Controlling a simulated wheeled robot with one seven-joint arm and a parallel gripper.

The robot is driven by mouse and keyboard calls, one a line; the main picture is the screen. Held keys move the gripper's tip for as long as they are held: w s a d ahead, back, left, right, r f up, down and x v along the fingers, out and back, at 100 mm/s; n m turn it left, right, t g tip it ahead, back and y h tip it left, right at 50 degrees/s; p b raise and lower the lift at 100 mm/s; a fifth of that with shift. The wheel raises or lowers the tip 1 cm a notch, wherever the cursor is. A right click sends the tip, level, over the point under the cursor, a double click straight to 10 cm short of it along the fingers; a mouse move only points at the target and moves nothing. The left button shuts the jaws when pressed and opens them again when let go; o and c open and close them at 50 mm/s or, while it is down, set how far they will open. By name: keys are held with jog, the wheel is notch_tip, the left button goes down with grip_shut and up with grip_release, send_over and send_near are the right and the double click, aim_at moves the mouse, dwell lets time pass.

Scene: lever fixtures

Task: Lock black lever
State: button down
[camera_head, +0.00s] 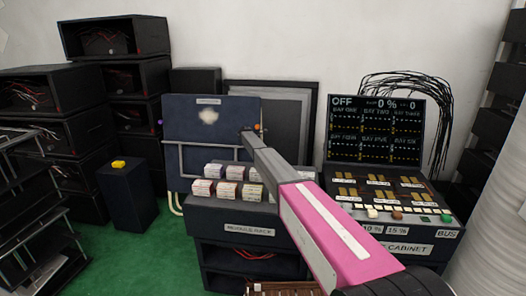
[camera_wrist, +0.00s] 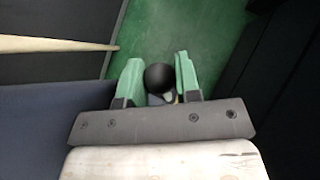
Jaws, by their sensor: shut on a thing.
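The black lever shows in the wrist view as a round black knob (camera_wrist: 159,77) between the two green fingers of my gripper (camera_wrist: 158,82). The fingers are closed on the knob from both sides. In the head view my arm reaches to the right edge of the dark blue panel (camera_head: 215,118). The gripper end is small and dark there, and the black lever cannot be made out. An orange knob (camera_head: 257,126) shows beside the arm's end, and a purple knob (camera_head: 160,122) sits at the panel's left edge.
The module rack (camera_head: 250,229) with several small labelled blocks stands below the panel. A control cabinet (camera_head: 407,248) with a dark screen (camera_head: 376,130) is on the right. A dark pedestal with a yellow button (camera_head: 118,164) stands left, on green floor. Black shelving lines the left side.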

jog(key=shift+a, duration=0.1)
dwell(0.4)
jog(key=c, duration=0.8)
grip_release()
